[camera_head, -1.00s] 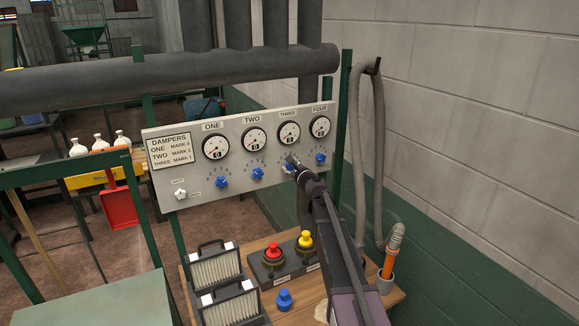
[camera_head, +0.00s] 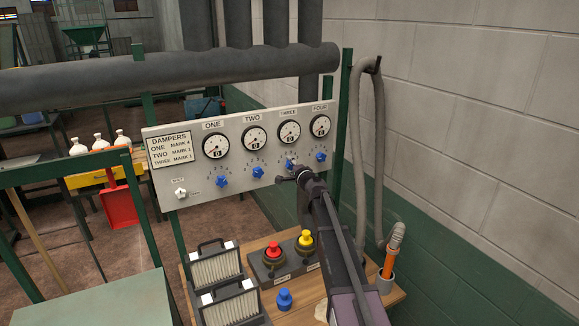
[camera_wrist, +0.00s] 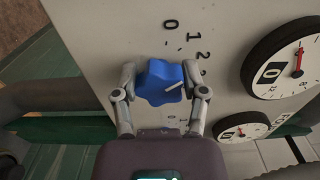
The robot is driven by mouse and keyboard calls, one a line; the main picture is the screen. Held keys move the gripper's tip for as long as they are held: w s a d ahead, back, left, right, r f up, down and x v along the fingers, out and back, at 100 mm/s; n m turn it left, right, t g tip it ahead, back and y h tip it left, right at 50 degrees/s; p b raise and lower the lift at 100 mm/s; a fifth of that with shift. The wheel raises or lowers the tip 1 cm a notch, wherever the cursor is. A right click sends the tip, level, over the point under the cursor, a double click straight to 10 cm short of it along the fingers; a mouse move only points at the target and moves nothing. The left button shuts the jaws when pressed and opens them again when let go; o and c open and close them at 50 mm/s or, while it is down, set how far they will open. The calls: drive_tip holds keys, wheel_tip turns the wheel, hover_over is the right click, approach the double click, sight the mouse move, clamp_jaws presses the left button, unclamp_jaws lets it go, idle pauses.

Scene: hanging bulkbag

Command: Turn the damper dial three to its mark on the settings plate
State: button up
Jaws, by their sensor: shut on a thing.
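The damper dial three (camera_head: 290,164) is a blue star knob below the gauge marked THREE on the grey panel. In the wrist view dial three (camera_wrist: 160,83) sits between my fingers, with a white pointer line slanting right and slightly up. Printed marks 0, 1, 2 and further ones curve beside it. My gripper (camera_wrist: 163,90) is shut on the knob, a finger on each side; in the head view my gripper (camera_head: 288,179) is at the panel just below the dial. The settings plate (camera_head: 170,150) is at the panel's left; its mark for THREE is too small to read surely.
Blue dials one (camera_head: 221,181), two (camera_head: 258,172) and four (camera_head: 320,156) flank it. A white knob (camera_head: 180,193) is at lower left. Gauges (camera_head: 289,132) stand above. A grey hose (camera_head: 380,150) hangs right.

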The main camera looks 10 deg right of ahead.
drive_tip(key=shift+n, duration=0.9)
drive_tip(key=o, duration=1.2)
drive_tip(key=shift+c, duration=0.2)
drive_tip(key=v, duration=1.2)
